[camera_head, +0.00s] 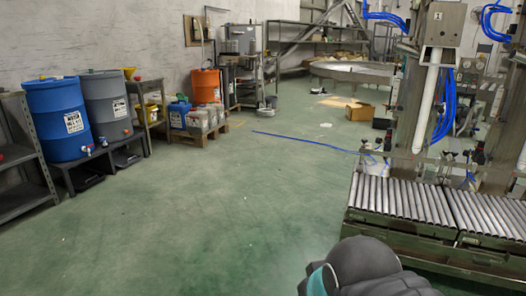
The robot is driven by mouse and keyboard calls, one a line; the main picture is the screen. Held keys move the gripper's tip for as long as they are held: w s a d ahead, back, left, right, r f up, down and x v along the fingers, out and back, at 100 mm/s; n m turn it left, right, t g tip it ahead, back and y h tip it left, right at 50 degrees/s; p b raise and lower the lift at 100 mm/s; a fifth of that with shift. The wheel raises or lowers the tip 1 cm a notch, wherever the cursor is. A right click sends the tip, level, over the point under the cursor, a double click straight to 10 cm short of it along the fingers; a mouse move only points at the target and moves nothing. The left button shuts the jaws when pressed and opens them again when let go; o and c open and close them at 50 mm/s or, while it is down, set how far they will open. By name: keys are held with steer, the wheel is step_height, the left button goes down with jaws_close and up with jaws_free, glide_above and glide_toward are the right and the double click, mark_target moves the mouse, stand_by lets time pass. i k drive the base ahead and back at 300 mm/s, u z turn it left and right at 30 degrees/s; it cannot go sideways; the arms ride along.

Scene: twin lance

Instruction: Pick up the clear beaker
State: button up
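I cannot make out a clear beaker anywhere in the head view. A dark grey rounded part with a teal ring at the bottom right of centre is part of my own arm. My gripper is not in view, so I cannot tell its state. My arm part hides a little of the floor and the conveyor's near edge.
A roller conveyor (402,199) with tall machinery and blue hoses (446,105) stands at right. A blue drum (57,118), a grey drum (106,104) and a metal shelf (25,165) line the left wall. Green floor (215,210) lies open between. A cardboard box (360,112) sits farther back.

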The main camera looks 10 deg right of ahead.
mark_target(430, 170)
steer(key=z, duration=0.2)
steer(key=i, duration=2.05)
steer(key=z, duration=0.25)
steer(key=i, duration=1.9)
steer(key=z, duration=0.3)
steer(key=i, duration=1.85)
steer(key=z, duration=0.65)
steer(key=i, duration=1.7)
steer(key=z, duration=1.55)
steer(key=i, duration=0.9)
steer(key=z, duration=1.6)
steer(key=i, duration=0.8)
steer(key=z, duration=0.35)
